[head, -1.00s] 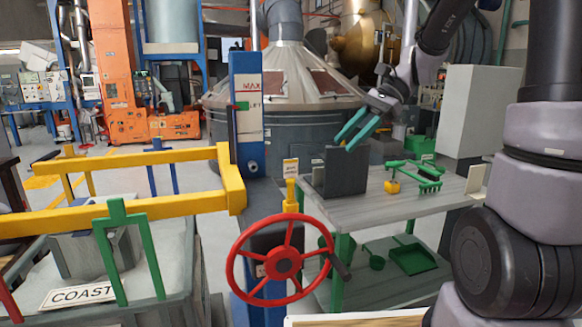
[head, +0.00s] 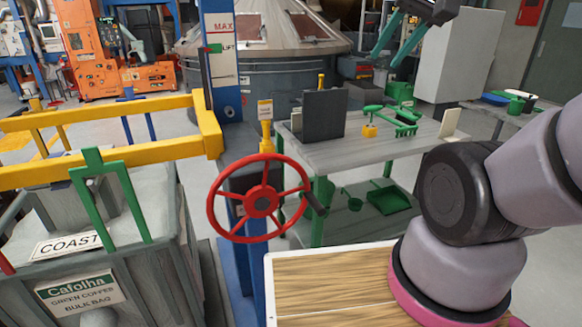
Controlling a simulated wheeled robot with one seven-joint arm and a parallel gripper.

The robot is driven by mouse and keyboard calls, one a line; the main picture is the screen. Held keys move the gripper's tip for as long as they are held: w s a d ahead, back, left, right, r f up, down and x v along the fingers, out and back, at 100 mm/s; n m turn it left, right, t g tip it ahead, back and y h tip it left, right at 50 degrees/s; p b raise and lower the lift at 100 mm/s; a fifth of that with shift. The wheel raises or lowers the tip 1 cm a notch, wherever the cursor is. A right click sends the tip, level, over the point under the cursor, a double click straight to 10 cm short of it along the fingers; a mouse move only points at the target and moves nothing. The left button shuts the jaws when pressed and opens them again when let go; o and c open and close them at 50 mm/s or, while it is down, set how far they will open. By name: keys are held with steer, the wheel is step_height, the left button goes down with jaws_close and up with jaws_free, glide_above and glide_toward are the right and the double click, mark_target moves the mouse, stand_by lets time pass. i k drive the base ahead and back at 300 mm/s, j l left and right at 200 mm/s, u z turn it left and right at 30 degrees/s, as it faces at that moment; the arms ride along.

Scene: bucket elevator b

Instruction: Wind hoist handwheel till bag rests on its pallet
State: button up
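The bulk bag (head: 110,260), labelled "Cafolha green coffee bulk bag", hangs at the left under the yellow hoist frame (head: 110,109) by a green strap (head: 108,200). Its bottom and any pallet are out of view. A blue column (head: 222,70) carries a MAX/LIFT scale with a green marker. My gripper (head: 388,42), with teal fingers spread apart, is open and empty, above and right of the handwheel, well away from it.
A grey workbench (head: 370,148) stands right of the handwheel, holding a dark box (head: 323,113) and a green rake (head: 395,120). A yellow knob (head: 267,130) rises behind the wheel. A wooden board (head: 330,290) lies in the near foreground. A white cabinet (head: 455,55) stands behind.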

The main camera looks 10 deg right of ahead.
mark_target(261, 201)
steer(key=k+l+u, duration=0.5)
steer(key=k, duration=0.35)
